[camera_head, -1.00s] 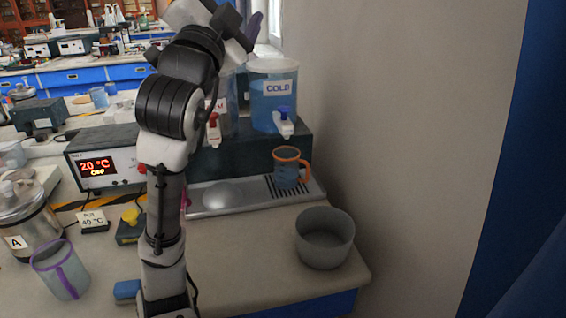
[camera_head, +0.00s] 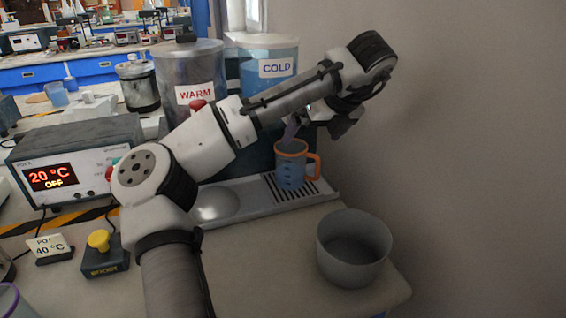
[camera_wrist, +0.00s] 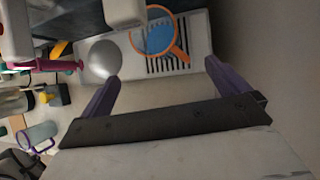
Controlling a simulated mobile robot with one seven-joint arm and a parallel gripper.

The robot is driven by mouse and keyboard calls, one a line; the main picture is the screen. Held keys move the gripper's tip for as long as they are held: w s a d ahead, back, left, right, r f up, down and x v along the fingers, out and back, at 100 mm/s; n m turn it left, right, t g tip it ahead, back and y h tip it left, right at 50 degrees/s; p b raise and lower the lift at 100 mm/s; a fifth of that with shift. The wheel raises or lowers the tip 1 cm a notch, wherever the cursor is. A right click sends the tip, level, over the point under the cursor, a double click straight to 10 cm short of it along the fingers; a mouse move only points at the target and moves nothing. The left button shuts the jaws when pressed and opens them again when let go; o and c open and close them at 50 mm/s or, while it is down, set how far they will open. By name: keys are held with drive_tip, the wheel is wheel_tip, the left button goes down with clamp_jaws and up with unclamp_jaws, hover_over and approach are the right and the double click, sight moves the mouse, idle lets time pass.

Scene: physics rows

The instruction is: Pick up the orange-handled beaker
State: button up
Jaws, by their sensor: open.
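The orange-handled beaker (camera_head: 291,168) is a blue cup with an orange rim and handle. It stands upright on the slotted right part of the drip tray (camera_head: 244,206), below the COLD dispenser. In the wrist view the beaker (camera_wrist: 157,36) is seen from above, holding something blue, with its handle toward the lower right. My gripper (camera_head: 294,128) hangs just above the beaker in the head view. In the wrist view my gripper's purple fingers (camera_wrist: 161,76) are spread apart and empty, and the beaker lies beyond their tips.
The COLD dispenser (camera_head: 268,50) and WARM dispenser (camera_head: 182,72) stand behind the tray. A grey pot (camera_head: 353,250) sits at the front right near the counter edge. A heater box (camera_head: 60,172) stands at left. A wall closes off the right.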

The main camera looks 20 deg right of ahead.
sight(294, 163)
drive_tip(key=x, duration=1.3)
drive_tip(key=shift+w+f, duration=0.1)
drive_tip(key=shift+f, duration=0.1)
drive_tip(key=c, duration=1.1)
drive_tip(key=shift+c, duration=0.8)
drive_tip(key=shift+r, duration=0.15)
